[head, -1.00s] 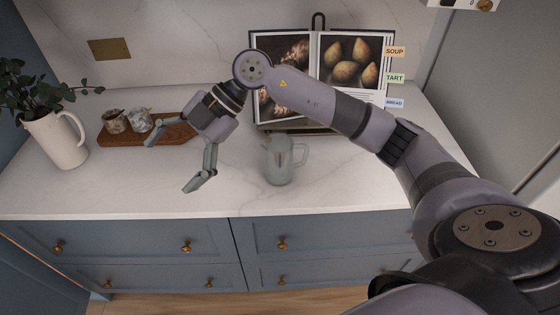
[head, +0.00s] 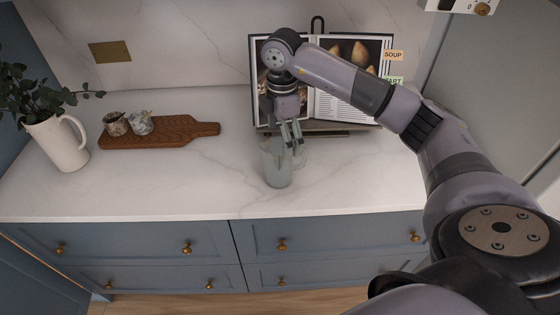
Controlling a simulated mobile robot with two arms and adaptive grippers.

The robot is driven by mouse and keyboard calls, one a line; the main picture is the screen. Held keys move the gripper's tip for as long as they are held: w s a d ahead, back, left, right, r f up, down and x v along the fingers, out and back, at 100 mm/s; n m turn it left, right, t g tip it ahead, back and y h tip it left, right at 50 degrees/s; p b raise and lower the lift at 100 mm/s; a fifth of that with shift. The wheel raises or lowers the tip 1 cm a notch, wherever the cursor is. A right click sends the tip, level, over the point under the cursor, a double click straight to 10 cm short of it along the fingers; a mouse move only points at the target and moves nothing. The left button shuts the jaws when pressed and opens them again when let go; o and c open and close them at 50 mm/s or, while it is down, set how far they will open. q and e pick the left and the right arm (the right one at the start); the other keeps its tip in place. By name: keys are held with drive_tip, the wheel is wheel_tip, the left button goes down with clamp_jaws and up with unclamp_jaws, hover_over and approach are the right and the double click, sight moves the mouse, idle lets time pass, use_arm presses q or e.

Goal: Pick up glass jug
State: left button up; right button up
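The glass jug (head: 276,168) is a clear, greenish pitcher standing upright on the white marble counter, in front of the open cookbook. Its handle is on the right side. My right gripper (head: 291,138) points down at the jug's top, by the rim and the handle side. Its fingers look close together from this angle and overlap the jug's upper right part. I cannot tell whether they grip it. My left gripper is not in view.
The cookbook (head: 345,97) on its stand is right behind the jug, partly covered by my arm. A wooden board (head: 185,132) with two small pots (head: 141,122) and a white pitcher of leaves (head: 60,145) stand left. The counter (head: 150,185) between is clear.

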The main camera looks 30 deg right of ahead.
sight(286, 163)
wheel_tip(286, 163, down, 2)
drive_tip(key=shift+f, duration=0.15)
drive_tip(key=shift+w+f+p, duration=0.1)
drive_tip(key=shift+f+p, duration=0.2)
drive_tip(key=shift+p, duration=0.25)
drive_tip(key=f+p, duration=0.1)
drive_tip(key=f, duration=0.2)
drive_tip(key=shift+w+a+f+p, duration=0.1)
drive_tip(key=shift+w+f+p, duration=0.1)
drive_tip(key=shift+f+p, duration=0.15)
drive_tip(key=shift+f, duration=0.45)
drive_tip(key=shift+w, duration=0.1)
drive_tip(key=c, duration=1.7)
drive_tip(key=shift+r, duration=0.25)
